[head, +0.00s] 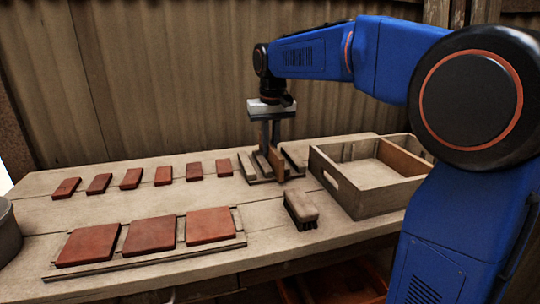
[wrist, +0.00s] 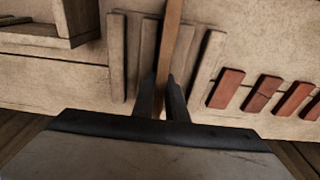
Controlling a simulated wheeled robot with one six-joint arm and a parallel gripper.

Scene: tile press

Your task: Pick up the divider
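The divider (wrist: 171,40) is a thin brown wooden board standing on edge in a slotted rack. In the head view the divider (head: 276,163) shows at the middle of the rack (head: 262,181), partly hidden by my gripper. My gripper (head: 271,147) points straight down over the rack. In the wrist view the fingers of my gripper (wrist: 163,88) lie close against both faces of the divider, with no clear gap. The divider's lower edge is hidden in the rack.
An open wooden crate (head: 334,182) with a brown partition (head: 403,158) stands right of the rack. A brush (head: 301,210) lies in front. Several small red tiles (head: 163,176) lie to the left. A tray (head: 240,240) holds three larger tiles (head: 151,235).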

